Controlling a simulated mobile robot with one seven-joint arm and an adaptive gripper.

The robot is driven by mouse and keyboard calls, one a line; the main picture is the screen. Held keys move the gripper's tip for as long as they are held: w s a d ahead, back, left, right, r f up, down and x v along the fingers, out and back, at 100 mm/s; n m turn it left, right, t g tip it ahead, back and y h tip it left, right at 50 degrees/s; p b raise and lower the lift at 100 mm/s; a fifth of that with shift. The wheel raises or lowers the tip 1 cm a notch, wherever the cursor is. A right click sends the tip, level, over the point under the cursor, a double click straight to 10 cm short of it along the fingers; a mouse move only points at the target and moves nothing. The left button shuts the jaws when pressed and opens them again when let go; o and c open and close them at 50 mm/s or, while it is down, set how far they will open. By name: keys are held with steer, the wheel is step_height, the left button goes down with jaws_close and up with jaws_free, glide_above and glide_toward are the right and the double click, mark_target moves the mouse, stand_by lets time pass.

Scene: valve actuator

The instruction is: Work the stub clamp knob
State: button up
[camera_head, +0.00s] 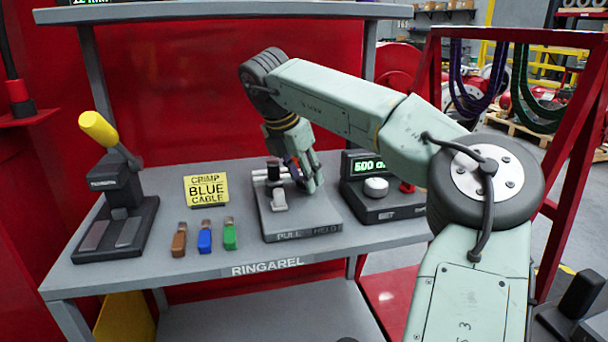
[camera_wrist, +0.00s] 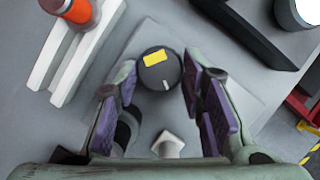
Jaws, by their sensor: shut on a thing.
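The stub clamp knob (camera_wrist: 160,72) is a round black knob with a yellow patch and a small white mark on top. In the wrist view it sits between the two purple-padded fingers of my gripper (camera_wrist: 163,88), which is shut on it. In the head view my gripper (camera_head: 308,188) points down over the right part of the grey fixture (camera_head: 318,218), whose front label reads "PULL" and seemingly "HELD". The knob is hidden behind the fingers there.
A dark upright post (camera_head: 273,170) and a pale lever-like piece (camera_head: 279,201) stand left of my gripper. A box with a green display (camera_head: 366,164) is close on the right. Colored cable pieces (camera_head: 204,239), a yellow sign (camera_head: 206,190) and a yellow-handled press (camera_head: 98,129) are further left.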

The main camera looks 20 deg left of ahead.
steer(key=m, duration=0.2)
steer(key=m+g+h+p, duration=0.1)
steer(key=m, duration=0.1)
steer(key=m+p, duration=0.1)
steer(key=m, duration=0.1)
steer(key=shift+w+a+r+h, duration=0.15)
steer(key=shift+a+h, duration=0.15)
steer(key=shift+h, duration=0.1)
steer(key=shift+w+m+g+p, duration=0.1)
steer(key=shift+m+g+p, duration=0.85)
steer(key=shift+m, duration=0.75)
steer(key=shift+h, duration=0.3)
steer(key=o, duration=1.1)
steer(key=shift+o, duration=0.2)
